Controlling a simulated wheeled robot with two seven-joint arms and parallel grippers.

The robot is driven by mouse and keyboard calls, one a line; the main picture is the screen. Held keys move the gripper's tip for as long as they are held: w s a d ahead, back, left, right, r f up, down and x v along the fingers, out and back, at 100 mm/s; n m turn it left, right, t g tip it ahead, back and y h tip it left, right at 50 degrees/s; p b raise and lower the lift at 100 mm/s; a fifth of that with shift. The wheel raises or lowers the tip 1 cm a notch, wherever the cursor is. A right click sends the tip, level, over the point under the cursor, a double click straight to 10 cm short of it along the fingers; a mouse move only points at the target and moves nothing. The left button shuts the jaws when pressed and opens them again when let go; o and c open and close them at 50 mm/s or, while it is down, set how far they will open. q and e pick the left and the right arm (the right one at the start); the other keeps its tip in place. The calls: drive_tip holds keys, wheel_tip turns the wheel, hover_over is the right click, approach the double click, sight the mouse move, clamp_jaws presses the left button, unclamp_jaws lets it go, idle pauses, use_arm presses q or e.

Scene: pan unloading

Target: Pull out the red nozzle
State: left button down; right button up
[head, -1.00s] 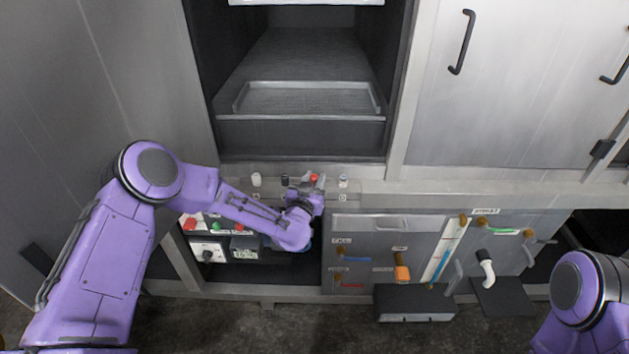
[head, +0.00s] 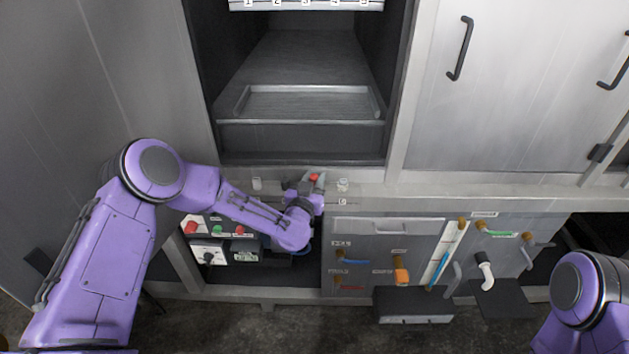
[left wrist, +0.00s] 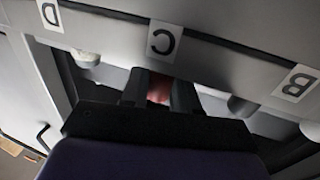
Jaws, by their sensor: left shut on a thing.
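The red nozzle (head: 314,177) sits at the ledge below the open bay in the head view. My left gripper (head: 313,183) is at it, with the fingers shut on it. In the left wrist view the red nozzle (left wrist: 160,88) shows between the two dark fingers of my left gripper (left wrist: 160,92), below the label C. Much of the nozzle is hidden by the fingers. Of my right arm only a purple link shows at the lower right; its gripper is out of view.
White nozzles stand on either side, one at left (head: 257,184) and one at right (head: 343,185). Below are a control box (head: 208,252) with red and green buttons and a grey panel (head: 425,235) with valve handles. The bay holds an empty tray (head: 308,116).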

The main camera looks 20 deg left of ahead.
use_arm(q)
drive_tip(key=shift+r+p, duration=1.65)
drive_tip(key=shift+r, duration=0.6)
